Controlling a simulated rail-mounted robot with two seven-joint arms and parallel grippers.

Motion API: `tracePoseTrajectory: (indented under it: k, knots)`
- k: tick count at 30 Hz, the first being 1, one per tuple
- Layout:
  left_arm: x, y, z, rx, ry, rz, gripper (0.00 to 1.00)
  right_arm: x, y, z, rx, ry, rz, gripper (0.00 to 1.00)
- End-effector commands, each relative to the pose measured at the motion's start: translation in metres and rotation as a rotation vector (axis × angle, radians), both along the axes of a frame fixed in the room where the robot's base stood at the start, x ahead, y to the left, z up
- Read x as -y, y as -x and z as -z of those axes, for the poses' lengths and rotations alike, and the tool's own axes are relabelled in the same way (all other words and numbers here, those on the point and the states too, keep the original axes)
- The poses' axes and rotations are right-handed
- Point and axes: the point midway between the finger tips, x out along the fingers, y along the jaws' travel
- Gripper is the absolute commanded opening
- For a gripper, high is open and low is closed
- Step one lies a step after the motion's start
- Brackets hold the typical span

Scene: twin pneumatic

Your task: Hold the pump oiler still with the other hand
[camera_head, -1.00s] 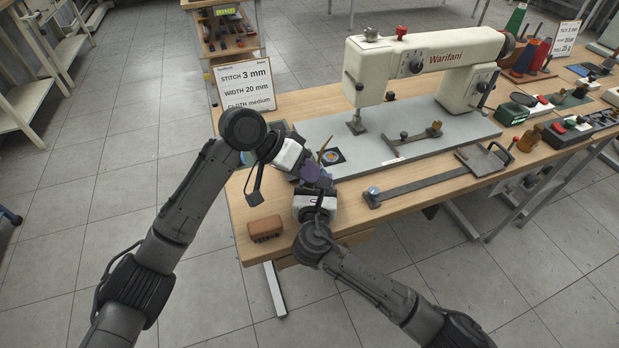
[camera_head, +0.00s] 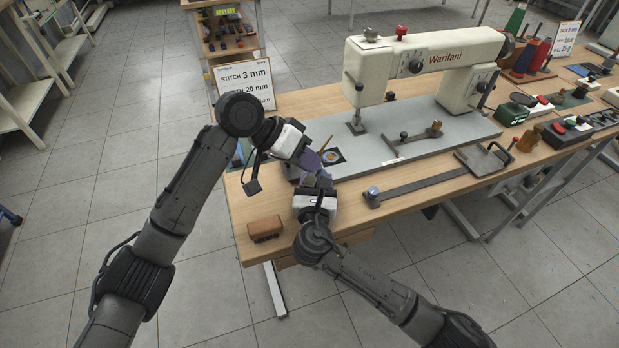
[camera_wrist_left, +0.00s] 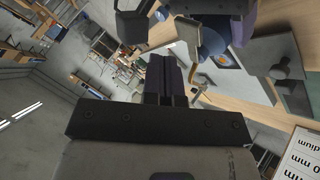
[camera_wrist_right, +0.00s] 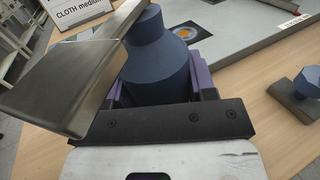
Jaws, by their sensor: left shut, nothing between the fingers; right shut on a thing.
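The pump oiler (camera_wrist_right: 158,65), a dark blue bottle with a narrowed neck, stands between the purple fingers of my right gripper (camera_head: 321,184), which is shut on it at the table's front left. Its body is mostly hidden by the grippers in the head view. A blue rounded shape (camera_wrist_left: 213,40) at the top of the left wrist view looks like the oiler. My left gripper (camera_head: 310,162) is shut and empty, just above and to the left of the right one. Its closed purple fingers (camera_wrist_left: 160,75) also show in the left wrist view, apart from the blue shape.
A grey metal part (camera_wrist_right: 65,85) covers the left of the right wrist view; I cannot tell what it belongs to. The sewing machine (camera_head: 430,55) stands on its grey plate (camera_head: 400,150) behind. A brown block (camera_head: 265,229) lies near the front edge. A sign (camera_head: 245,85) stands at the back left.

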Motion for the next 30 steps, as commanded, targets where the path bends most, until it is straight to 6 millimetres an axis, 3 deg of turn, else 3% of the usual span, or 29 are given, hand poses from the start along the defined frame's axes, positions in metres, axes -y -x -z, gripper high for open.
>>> tracePoseTrajectory:
  k: [14, 30]
  knots:
    - [0.001, -0.001, -0.041, 0.001, 0.0, 0.001, 0.0, 0.0, 0.0, 0.0, 0.0, 0.0, 0.0, 0.19]
    - [0.0, -0.001, -0.043, 0.0, 0.0, 0.0, 0.0, 0.0, 0.0, 0.0, -0.001, 0.0, 0.0, 0.19]
